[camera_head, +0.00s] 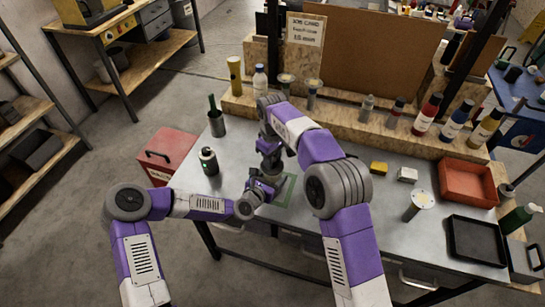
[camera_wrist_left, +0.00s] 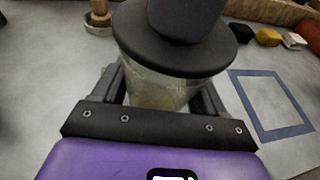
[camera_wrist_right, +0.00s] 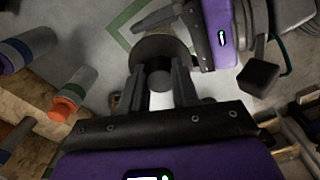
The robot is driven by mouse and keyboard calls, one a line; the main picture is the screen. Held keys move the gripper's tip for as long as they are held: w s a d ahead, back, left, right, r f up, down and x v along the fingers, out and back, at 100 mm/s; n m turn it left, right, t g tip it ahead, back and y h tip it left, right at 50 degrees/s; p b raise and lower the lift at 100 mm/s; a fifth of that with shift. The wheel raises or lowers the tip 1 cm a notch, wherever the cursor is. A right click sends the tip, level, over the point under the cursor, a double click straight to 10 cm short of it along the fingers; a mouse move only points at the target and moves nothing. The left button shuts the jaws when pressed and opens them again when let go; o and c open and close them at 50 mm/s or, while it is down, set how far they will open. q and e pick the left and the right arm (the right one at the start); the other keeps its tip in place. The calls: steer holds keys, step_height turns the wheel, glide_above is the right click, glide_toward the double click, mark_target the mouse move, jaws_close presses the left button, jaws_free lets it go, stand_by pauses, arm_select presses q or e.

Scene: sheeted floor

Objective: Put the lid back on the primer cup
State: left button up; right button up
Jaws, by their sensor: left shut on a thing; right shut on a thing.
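The primer cup (camera_wrist_left: 165,88) is a clear, pale cup held between the fingers of my left gripper (camera_wrist_left: 160,90). The lid (camera_wrist_left: 190,55) is a dark round disc over the cup's mouth, level or nearly so. I cannot tell whether it touches the rim all round. In the right wrist view, my right gripper (camera_wrist_right: 160,80) is shut on the knob of the lid (camera_wrist_right: 160,48). My left gripper reaches in beside it. In the head view, my left gripper (camera_head: 262,190) and right gripper (camera_head: 270,168) meet over the bench, and my arms mostly hide cup and lid.
A green-outlined square (camera_head: 287,192) lies on the bench by the grippers. A dark canister (camera_head: 208,161) and a cup with a green-handled tool (camera_head: 217,124) stand left. Bottles line the back ledge (camera_head: 350,113). A red tray (camera_head: 468,182) and black tray (camera_head: 477,240) sit right.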

steer(key=shift+f, duration=0.6)
stand_by(0.4)
steer(key=o, duration=1.1)
steer(key=shift+c, duration=0.2)
step_height(320, 180, up, 12)
arm_select(q)
steer(key=o, duration=1.5)
steer(key=shift+o, duration=0.2)
steer(key=shift+s, duration=0.1)
